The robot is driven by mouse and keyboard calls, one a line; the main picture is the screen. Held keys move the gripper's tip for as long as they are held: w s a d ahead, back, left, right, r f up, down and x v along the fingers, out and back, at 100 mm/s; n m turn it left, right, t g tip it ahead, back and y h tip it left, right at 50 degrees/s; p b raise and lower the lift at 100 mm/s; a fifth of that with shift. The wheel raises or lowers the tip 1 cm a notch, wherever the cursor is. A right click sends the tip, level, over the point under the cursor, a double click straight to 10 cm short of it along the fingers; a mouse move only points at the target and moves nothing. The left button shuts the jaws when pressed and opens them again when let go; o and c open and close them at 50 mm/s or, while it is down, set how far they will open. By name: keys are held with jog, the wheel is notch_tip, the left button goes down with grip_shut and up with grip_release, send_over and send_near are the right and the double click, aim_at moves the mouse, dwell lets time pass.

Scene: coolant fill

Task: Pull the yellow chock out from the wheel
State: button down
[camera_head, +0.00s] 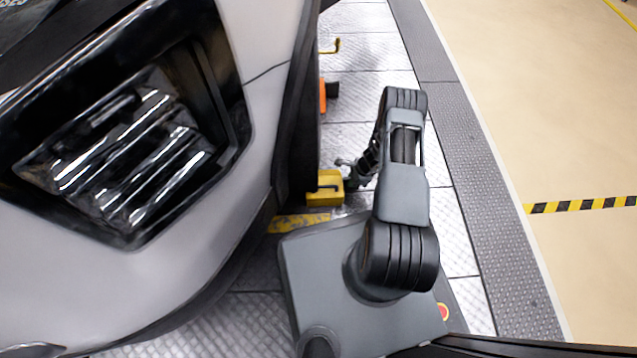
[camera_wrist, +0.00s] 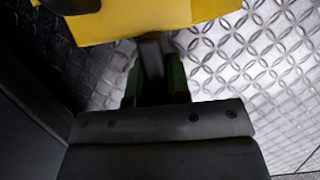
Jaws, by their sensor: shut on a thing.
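The yellow chock (camera_head: 324,189) sits low on the metal floor beside the car's dark lower edge in the head view. A dark handle shows on it. My gripper (camera_head: 350,177) is at the chock's right side. In the wrist view the yellow chock (camera_wrist: 150,18) fills the top of the picture. There my gripper (camera_wrist: 155,80) has its green-edged fingers shut on a dark bar, the chock's handle, which runs to the yellow block. The wheel is mostly hidden behind the car's body, and I cannot tell whether the chock touches it.
The car (camera_head: 245,110) fills the left side. An orange item (camera_head: 322,96) and a yellow hook-shaped piece (camera_head: 331,47) lie farther along its side. A yellow floor marking (camera_head: 298,223) is near the chock. Diamond-plate floor (camera_head: 458,235) is clear to the right of my arm.

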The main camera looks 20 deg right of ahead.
jog(key=shift+s+d, duration=0.55)
jog(key=shift+d, duration=2.15)
jog(key=shift+s+d, duration=0.5)
jog(key=shift+d, duration=2.15)
jog(key=shift+s+d, duration=0.55)
jog(key=shift+d, duration=2.15)
jog(key=c, duration=0.7)
grip_release()
jog(key=shift+p+v, duration=2.6)
jog(key=shift+v, duration=3.4)
